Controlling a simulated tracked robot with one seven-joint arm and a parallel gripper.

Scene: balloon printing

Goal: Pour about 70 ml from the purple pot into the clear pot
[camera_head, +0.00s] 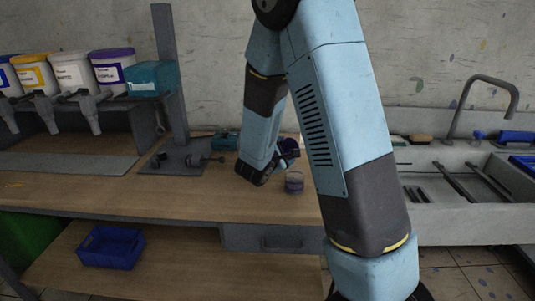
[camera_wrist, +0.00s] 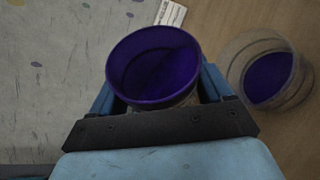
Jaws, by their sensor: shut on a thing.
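The purple pot (camera_wrist: 150,98) is between the two fingers of my gripper (camera_wrist: 158,88), which is shut on it. Its round mouth faces the wrist camera, and dark purple paint shows inside. In the head view, the purple pot (camera_head: 291,145) shows partly behind my arm, off the table and seemingly tilted. The clear pot (camera_wrist: 239,63) stands upright on the table, right of the purple pot in the wrist view, with purple paint inside. It also shows in the head view (camera_head: 294,187), just below the held pot. The pots look apart in the wrist view.
A teal object (camera_head: 224,141) lies behind my gripper. A sink (camera_head: 460,205) is at the right. The table's front left (camera_head: 150,203) is clear.

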